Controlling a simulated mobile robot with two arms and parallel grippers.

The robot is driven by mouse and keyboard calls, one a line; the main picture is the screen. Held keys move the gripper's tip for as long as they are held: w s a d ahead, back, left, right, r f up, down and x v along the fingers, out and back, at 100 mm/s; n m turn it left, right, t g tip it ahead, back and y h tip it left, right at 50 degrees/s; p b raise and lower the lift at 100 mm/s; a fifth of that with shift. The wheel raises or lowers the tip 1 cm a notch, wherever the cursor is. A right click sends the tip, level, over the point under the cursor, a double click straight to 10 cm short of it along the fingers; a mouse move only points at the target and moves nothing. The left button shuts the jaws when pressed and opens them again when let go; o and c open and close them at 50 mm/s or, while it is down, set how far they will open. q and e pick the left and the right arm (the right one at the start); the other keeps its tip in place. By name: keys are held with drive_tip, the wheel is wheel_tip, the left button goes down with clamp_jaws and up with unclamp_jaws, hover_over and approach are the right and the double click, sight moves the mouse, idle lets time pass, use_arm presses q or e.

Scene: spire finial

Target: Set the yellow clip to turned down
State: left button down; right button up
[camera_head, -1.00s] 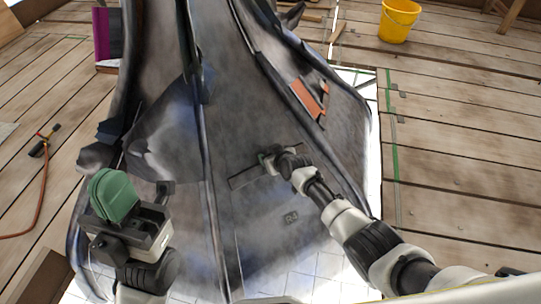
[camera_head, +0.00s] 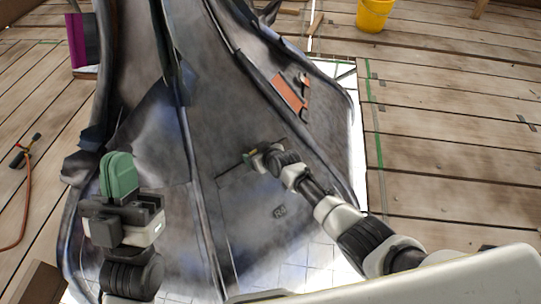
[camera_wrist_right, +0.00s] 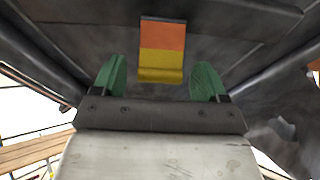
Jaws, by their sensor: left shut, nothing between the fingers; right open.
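The yellow clip (camera_wrist_right: 162,66) shows in the right wrist view as a flat tab, yellow at its lower end with an orange part above. It lies against the dark grey metal spire surface (camera_wrist_right: 80,50). My right gripper (camera_wrist_right: 158,82) is open, with one green finger on each side of the clip and gaps between; I see no contact. In the head view the right gripper (camera_head: 254,158) is at the spire's face, and its wrist hides most of the clip. My left gripper (camera_head: 118,174) is shut and empty at the lower left, with green fingers pointing up.
An orange patch (camera_head: 289,92) is on the spire's right side. A yellow bucket (camera_head: 373,14) stands on the plank floor (camera_head: 450,120) at the back right. A hose with a dark nozzle (camera_head: 25,152) lies at the left. A purple panel (camera_head: 84,40) is at upper left.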

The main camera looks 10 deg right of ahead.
use_arm(q)
drive_tip(key=w+a+f+g+y+p, duration=0.2)
drive_tip(key=f+g+y+p, duration=0.3)
drive_tip(key=f+g, duration=1)
drive_tip(key=shift+w+n, duration=0.3)
drive_tip(key=shift+w, duration=0.25)
use_arm(e)
drive_tip(key=v, duration=0.9)
drive_tip(key=shift+a+f, duration=0.1)
